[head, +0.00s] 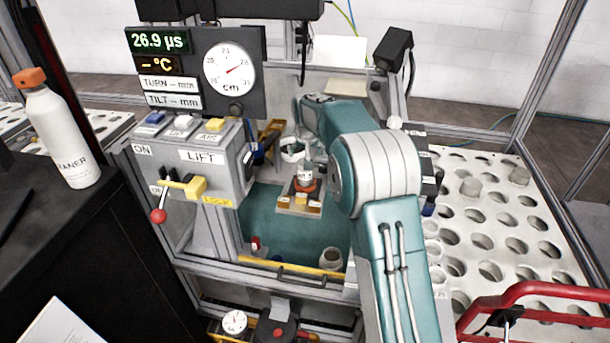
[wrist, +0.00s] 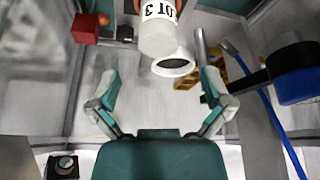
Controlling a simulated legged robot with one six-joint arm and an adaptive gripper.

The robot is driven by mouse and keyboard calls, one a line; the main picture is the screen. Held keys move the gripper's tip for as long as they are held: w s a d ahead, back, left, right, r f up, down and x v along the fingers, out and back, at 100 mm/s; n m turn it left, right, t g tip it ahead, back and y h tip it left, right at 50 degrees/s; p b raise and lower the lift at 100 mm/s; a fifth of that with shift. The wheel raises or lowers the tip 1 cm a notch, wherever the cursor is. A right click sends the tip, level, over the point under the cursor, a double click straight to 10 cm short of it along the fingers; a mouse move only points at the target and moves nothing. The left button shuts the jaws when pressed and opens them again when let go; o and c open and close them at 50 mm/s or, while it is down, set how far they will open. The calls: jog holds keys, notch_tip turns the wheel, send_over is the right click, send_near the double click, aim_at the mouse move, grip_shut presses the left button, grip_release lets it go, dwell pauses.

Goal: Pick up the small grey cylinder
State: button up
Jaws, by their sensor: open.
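My gripper (wrist: 159,76) is open and empty in the wrist view, with its two fingers wide apart. A pale grey cylinder (wrist: 157,39) with a white label reading partly "OT 3" stands out at the top of that view, beyond the fingertips and apart from them. A white ring-shaped part (wrist: 175,68) lies against or beside its end; I cannot tell if they touch. I cannot tell which cylinder the task means. My arm hides my fingers there.
The white holed rack (head: 505,215) fills the right side. The lift panel (head: 200,160) with its lever stands left. A small labelled bottle (head: 305,174) stands on a tan plate (head: 287,206). A jar (head: 331,258) stands at the front of the teal floor (head: 285,240).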

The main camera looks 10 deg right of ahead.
aim_at(305, 174)
jog(key=x, duration=0.9)
jog(key=shift+d+f, duration=0.1)
jog(key=shift+f, duration=0.25)
jog(key=c, duration=1.2)
